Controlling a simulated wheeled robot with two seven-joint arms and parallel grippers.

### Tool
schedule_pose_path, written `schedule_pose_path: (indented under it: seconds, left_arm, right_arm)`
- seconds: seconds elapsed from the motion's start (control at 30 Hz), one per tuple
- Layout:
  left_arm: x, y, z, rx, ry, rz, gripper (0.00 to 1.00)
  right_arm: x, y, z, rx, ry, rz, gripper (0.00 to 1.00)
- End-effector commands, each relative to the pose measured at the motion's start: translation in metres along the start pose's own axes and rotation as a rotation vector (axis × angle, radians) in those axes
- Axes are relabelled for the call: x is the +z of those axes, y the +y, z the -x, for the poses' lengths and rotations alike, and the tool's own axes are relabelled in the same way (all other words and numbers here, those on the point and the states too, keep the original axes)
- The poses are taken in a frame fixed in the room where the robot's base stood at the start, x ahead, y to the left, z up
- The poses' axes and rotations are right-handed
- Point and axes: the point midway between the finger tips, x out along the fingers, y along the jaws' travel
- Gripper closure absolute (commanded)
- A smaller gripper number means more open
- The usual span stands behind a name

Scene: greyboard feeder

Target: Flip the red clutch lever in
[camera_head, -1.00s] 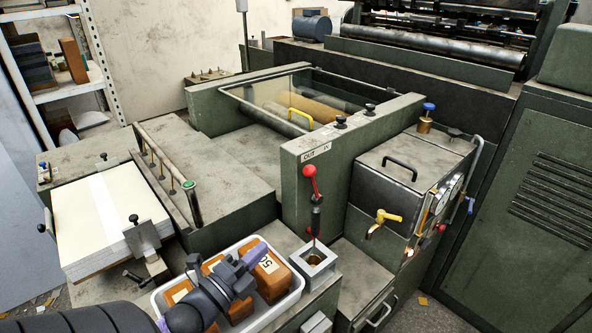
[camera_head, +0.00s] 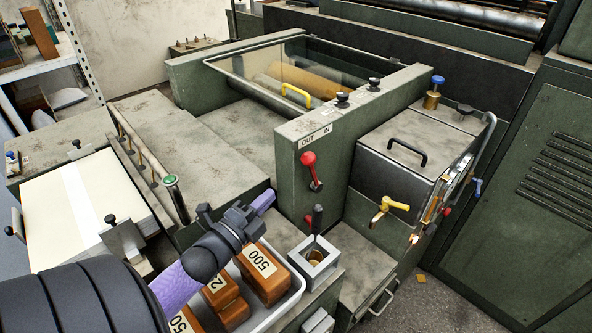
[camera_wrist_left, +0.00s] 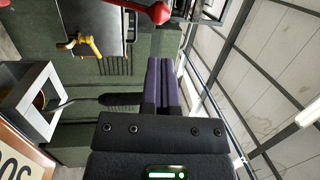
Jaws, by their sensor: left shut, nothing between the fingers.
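The red clutch lever (camera_head: 308,158) has a round red knob and sits on the front face of the green side panel. Its knob is up and leans slightly left, under the OUT side of the OUT/IN label (camera_head: 315,138). The red knob also shows at the top edge of the left wrist view (camera_wrist_left: 150,12), beyond the fingers. My left gripper (camera_head: 264,202) has purple fingers, shut and empty, to the left of and below the lever, apart from it. The closed fingers show in the left wrist view (camera_wrist_left: 164,82). My right gripper is not in view.
Below the gripper is a white tray (camera_head: 288,306) of brown numbered blocks. A grey square holder (camera_head: 326,262) with a black-handled tool stands below the lever. A black box with a yellow tap (camera_head: 392,204) is to the right. A green-capped post (camera_head: 171,181) stands left.

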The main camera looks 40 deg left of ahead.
Motion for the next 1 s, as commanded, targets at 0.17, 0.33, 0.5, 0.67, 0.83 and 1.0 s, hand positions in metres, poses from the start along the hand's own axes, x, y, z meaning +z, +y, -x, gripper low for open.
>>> schedule_pose_path:
  seconds: [0.17, 0.33, 0.5, 0.67, 0.83, 1.0]
  left_arm:
    - [0.0, 0.002, -0.04, -0.002, 0.001, -0.002, 1.0]
    - [0.001, 0.002, -0.072, -0.001, 0.0, -0.002, 1.0]
    - [0.0, 0.001, -0.092, 0.001, 0.0, -0.001, 1.0]
    - [0.0, 0.001, -0.097, 0.001, -0.001, -0.001, 1.0]
    - [0.0, 0.0, -0.097, 0.001, -0.001, -0.001, 1.0]
    - [0.0, -0.002, -0.096, 0.007, 0.0, -0.002, 1.0]
  right_arm:
    - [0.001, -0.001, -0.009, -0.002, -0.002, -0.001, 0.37]
    - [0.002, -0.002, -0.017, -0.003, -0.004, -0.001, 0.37]
    - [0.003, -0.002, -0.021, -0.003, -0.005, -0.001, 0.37]
    - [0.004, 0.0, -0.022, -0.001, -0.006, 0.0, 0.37]
    - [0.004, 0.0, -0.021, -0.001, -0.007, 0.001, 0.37]
    - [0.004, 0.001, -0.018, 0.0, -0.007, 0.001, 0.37]
